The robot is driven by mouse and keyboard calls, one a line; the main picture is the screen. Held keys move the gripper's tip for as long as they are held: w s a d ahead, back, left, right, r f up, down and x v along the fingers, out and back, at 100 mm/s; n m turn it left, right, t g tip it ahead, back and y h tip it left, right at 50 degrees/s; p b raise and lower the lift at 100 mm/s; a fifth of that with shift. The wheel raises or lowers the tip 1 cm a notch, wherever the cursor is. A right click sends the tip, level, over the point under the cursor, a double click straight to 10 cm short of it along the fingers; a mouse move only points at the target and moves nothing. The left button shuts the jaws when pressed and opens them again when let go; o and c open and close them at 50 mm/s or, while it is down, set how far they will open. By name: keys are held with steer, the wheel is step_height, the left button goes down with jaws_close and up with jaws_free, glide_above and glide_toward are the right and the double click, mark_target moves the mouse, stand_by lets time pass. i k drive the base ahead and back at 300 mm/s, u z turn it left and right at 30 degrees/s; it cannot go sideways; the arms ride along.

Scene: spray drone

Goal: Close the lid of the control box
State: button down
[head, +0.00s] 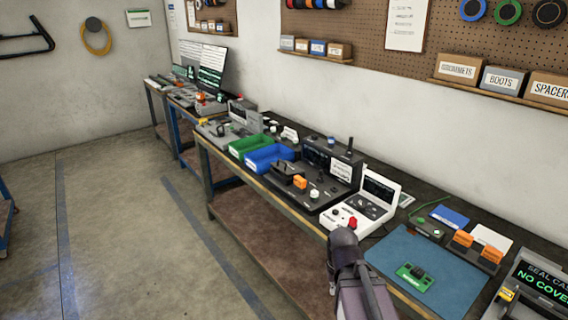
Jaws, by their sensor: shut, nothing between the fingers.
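A white control box (346,218) stands on the workbench right of centre. Its lid (378,189), with a dark screen-like panel on the inside, stands raised at the back. A red knob (352,222) and a dark round knob sit on its front part. My gripper (341,237) is the dark end of my arm, in front of the box and low in the picture. It looks shut and empty, seen from behind, and its fingertips are hard to make out. I cannot tell how far it is from the box.
A black instrument case (318,192) stands directly left of the box. A blue mat (400,250) with a green circuit board (414,277) lies to the right. Green (249,146) and blue bins (270,158) stand farther left. The floor left of the bench is clear.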

mark_target(289, 168)
steer(key=u, duration=0.45)
steer(key=i, duration=1.35)
steer(key=z, duration=0.4)
